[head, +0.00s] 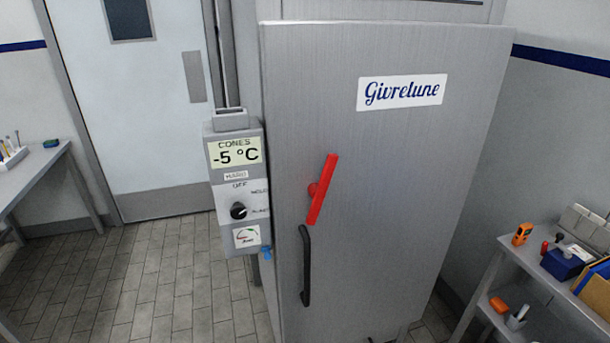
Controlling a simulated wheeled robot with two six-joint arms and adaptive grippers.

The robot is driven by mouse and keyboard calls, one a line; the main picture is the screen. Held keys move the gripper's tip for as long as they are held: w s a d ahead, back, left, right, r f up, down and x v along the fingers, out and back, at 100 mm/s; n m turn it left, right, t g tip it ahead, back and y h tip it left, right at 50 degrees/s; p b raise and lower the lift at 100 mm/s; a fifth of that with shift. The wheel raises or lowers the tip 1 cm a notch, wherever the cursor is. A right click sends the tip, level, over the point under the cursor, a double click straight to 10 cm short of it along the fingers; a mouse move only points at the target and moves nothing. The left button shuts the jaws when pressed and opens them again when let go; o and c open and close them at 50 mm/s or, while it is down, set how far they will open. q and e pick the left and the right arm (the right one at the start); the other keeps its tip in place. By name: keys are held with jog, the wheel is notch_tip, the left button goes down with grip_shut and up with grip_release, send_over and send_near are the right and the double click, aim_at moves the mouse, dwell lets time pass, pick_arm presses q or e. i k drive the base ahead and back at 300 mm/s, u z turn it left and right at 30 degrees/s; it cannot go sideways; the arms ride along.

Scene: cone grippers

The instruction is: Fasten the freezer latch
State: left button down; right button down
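The freezer (400,190) is a tall brushed-metal cabinet with a "Givrelune" label, and its front door fills the middle of the head view. The red latch (323,190) is a flat bar near the door's left edge. It is tilted, with its top leaning right, and a round red pivot shows at its left side. A black vertical door handle (306,266) is just below the latch. Whether the door sits fully against its frame I cannot tell. Neither of my grippers is in view.
A grey control box (236,188) reading -5 °C, with a black knob, stands left of the freezer. A shelf table (510,245) with tools is at the right, and a bench (33,172) at the left. A white door (160,120) is behind. Tiled floor (130,280) at the left is clear.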

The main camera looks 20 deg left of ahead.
aim_at(318, 192)
jog(key=u, duration=1.15)
jog(key=k, duration=0.9)
jog(key=z, duration=1.35)
jog(key=i, duration=0.5)
